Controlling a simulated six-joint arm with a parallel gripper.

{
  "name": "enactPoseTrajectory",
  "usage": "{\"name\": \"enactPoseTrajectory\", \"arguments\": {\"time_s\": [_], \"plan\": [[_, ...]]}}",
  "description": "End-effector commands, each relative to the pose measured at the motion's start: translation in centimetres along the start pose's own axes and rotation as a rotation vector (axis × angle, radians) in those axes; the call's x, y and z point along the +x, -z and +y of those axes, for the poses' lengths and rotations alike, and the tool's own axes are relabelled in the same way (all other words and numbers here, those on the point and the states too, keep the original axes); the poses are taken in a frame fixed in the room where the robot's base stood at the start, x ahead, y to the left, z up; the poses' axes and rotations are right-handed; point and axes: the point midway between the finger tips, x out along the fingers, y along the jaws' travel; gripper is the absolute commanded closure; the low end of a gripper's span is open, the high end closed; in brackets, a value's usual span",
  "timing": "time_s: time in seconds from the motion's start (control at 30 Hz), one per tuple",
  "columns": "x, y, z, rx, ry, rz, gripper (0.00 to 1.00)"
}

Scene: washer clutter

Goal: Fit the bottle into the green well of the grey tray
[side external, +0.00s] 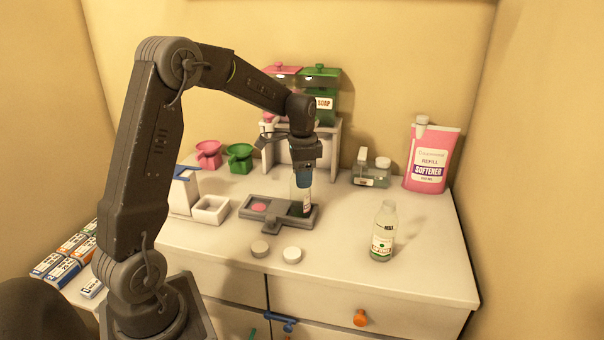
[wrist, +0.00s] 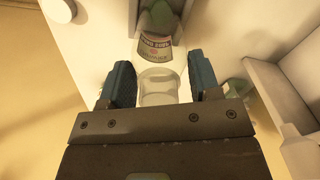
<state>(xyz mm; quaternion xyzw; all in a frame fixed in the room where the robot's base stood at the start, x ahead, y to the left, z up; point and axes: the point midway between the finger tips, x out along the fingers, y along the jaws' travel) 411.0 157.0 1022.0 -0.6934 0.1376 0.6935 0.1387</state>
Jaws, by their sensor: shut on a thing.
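My gripper (side external: 304,180) points down and is shut on a clear bottle (side external: 300,198) with a label. In the wrist view the bottle (wrist: 156,48) stands between the two blue fingers (wrist: 160,84), its label facing the camera. The bottle is upright over the right end of the grey tray (side external: 272,223). The green well there is mostly hidden behind and under it, and I cannot tell whether its base is seated. The tray's left well (side external: 259,206) shows a pink-red floor.
Another clear bottle (side external: 383,235) stands to the right. Two round caps (side external: 292,255) lie in front of the tray. A white open box (side external: 210,210) is at left. A soap dispenser stand (side external: 328,150) rises behind; a pink softener pouch (side external: 432,160) stands back right.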

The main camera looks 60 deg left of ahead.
Motion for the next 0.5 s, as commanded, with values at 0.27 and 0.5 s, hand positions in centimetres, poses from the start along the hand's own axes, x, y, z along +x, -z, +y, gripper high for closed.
{"name": "enactPoseTrajectory", "arguments": {"time_s": [0.27,0.5], "plan": [[0.30,-0.01,0.00,0.000,0.000,0.000,0.32],[0.28,0.00,0.00,0.000,0.000,0.000,0.18]]}}
